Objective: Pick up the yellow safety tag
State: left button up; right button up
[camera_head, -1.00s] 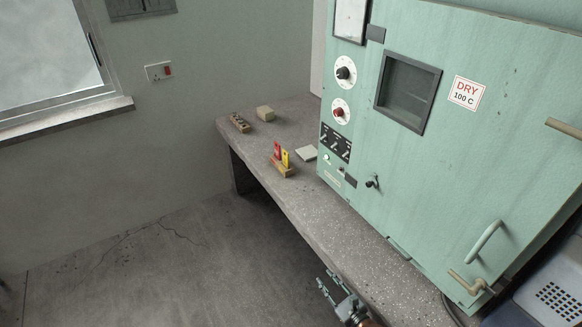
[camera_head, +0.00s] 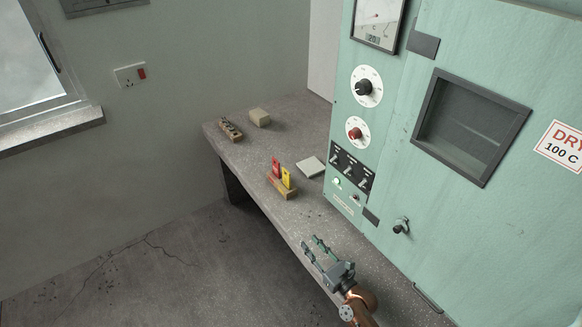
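The yellow safety tag (camera_head: 287,178) stands upright in a small wooden holder (camera_head: 281,189) on the concrete bench. A red tag (camera_head: 276,168) stands beside it in the same holder, to its left. My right gripper (camera_head: 313,247) is in front of the holder and to its right, near the bench's front edge. Its fingers are spread apart and empty, pointing up and left toward the tags. It does not touch them. My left gripper is not in view.
A pale flat tile (camera_head: 311,167) lies behind the tags. A wooden block with holes (camera_head: 230,128) and a beige block (camera_head: 260,117) sit at the far end.

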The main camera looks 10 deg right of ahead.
aim_at(286, 177)
jog(key=i, duration=0.85)
jog(key=u, duration=0.05)
